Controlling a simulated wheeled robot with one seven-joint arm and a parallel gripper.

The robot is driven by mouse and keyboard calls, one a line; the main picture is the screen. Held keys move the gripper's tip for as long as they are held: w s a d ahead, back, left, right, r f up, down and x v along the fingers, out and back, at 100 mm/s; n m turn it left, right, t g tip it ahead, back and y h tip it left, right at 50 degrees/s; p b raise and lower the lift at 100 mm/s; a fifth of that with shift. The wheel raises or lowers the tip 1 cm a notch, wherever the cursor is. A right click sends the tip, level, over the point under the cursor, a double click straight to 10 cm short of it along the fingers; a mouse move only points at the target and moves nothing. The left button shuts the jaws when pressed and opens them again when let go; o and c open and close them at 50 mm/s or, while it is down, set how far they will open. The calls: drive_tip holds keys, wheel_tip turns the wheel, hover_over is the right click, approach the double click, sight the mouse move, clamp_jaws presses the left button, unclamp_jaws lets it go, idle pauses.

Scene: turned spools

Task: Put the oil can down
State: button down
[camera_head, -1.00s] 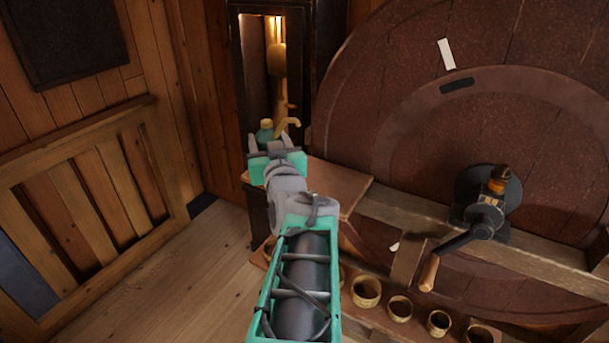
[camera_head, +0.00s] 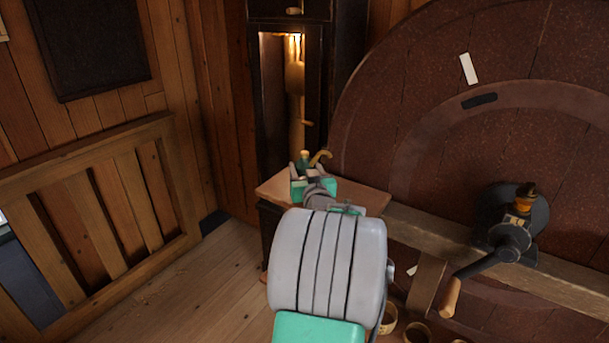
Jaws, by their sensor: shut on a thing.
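The can is in front of the tall dark cabinet and over or at the back part of a small wooden tabletop (camera_head: 350,196). My gripper and wrist hide the can's lower part, so I cannot tell whether its base touches the top.
A tall dark cabinet (camera_head: 345,80) with a lit narrow opening stands behind. A large brown wheel (camera_head: 420,120) with a crank handle (camera_head: 450,297) fills the right. Several round wooden cups (camera_head: 388,318) sit low at the right. A slatted wooden railing (camera_head: 100,215) is at left.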

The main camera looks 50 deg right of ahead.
drive_tip(key=shift+f, duration=0.1)
drive_tip(key=shift+f, duration=0.15)
drive_tip(key=c, duration=1)
unclamp_jaws()
drive_tip(key=shift+f, duration=0.1)
drive_tip(key=o, duration=0.4)
drive_tip(key=shift+o, duration=0.2)
